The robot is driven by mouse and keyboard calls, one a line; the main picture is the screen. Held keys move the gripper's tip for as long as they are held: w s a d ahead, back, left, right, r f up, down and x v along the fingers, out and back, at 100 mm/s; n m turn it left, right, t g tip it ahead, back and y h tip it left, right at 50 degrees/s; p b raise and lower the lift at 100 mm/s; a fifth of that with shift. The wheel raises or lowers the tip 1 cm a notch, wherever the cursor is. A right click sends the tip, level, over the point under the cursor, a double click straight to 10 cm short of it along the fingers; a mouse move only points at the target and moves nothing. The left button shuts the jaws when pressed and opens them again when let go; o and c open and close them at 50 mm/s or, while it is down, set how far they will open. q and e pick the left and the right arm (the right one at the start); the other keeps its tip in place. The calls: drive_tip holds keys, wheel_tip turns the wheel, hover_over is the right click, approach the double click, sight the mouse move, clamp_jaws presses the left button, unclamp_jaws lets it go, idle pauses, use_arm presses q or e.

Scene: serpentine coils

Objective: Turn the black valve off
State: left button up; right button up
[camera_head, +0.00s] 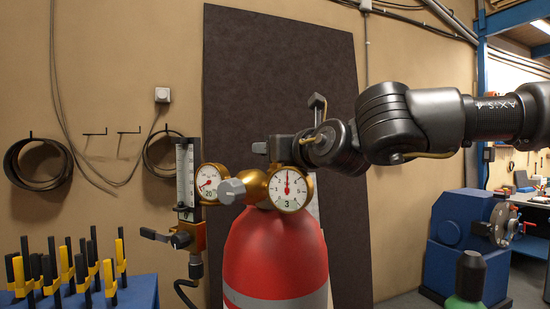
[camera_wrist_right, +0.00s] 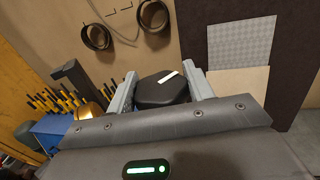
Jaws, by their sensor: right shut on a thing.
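The black valve (camera_wrist_right: 163,90) is a dark knob with a white mark on top, seen between the two grey fingers in the right wrist view. My right gripper (camera_wrist_right: 160,82) is shut on it, one finger on each side. In the head view my right gripper (camera_head: 275,148) is above the gauges, at the top of a red cylinder (camera_head: 275,258); there I cannot make out the knob clearly behind the gripper. My left gripper is in neither view.
Two round gauges (camera_head: 290,189) (camera_head: 209,182) and a grey knob (camera_head: 232,190) sit on the brass regulator. A flowmeter (camera_head: 186,178) with a black-handled fitting (camera_head: 155,235) stands at left. Yellow-and-black clamps (camera_head: 75,268) stand on a blue table. A blue machine (camera_head: 455,235) is at right.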

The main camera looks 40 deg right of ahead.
drive_tip(key=shift+f, duration=0.1)
idle(0.3)
drive_tip(key=o, duration=1)
drive_tip(key=shift+r, duration=0.55)
drive_tip(key=s+a+r, duration=0.2)
drive_tip(key=s+r, duration=0.1)
drive_tip(key=r, duration=0.1)
drive_tip(key=s+a+r+b, duration=0.1)
drive_tip(key=s+a+r, duration=0.2)
drive_tip(key=s+r, duration=0.1)
drive_tip(key=s+a+r, duration=0.3)
drive_tip(key=s+r, duration=0.1)
drive_tip(key=shift+s+a, duration=0.1)
drive_tip(key=shift+a, duration=0.15)
